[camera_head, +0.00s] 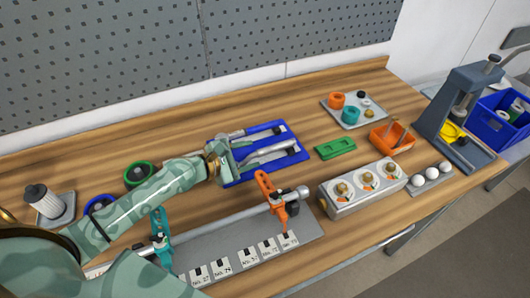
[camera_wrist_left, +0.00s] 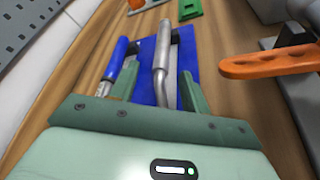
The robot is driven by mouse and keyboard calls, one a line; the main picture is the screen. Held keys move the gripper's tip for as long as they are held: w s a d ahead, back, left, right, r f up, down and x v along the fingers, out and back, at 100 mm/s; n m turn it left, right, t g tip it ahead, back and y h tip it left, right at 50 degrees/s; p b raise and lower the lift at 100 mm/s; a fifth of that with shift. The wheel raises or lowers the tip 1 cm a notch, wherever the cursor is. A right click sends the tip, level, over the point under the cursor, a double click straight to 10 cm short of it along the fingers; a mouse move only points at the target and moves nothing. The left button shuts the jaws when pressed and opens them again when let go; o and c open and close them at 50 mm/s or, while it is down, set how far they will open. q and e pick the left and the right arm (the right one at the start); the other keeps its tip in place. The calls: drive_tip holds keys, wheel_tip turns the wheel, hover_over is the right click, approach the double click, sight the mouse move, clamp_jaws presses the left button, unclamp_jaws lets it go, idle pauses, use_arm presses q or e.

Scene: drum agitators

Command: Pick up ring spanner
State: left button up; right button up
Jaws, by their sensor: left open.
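A blue tray (camera_head: 287,159) lies on the wooden bench in the head view. A silver bar-like tool with a bend, which looks like the ring spanner (camera_head: 268,152), lies in it. My left gripper (camera_head: 236,158) is open at the tray's left end. In the left wrist view the silver tool (camera_wrist_left: 163,52) runs lengthwise between the two green fingers (camera_wrist_left: 158,85), with a gap on each side. Its near end is hidden by the gripper body. My right gripper is not in view.
An orange clamp (camera_head: 272,197) holds a bar on a grey plate just in front. The perforated wall is behind.

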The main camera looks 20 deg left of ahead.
sight(256, 153)
use_arm(q)
drive_tip(key=x, duration=0.3)
drive_tip(key=shift+w+d+f, duration=0.1)
drive_tip(key=shift+f, duration=0.15)
drive_tip(key=shift+r, duration=0.1)
clamp_jaws()
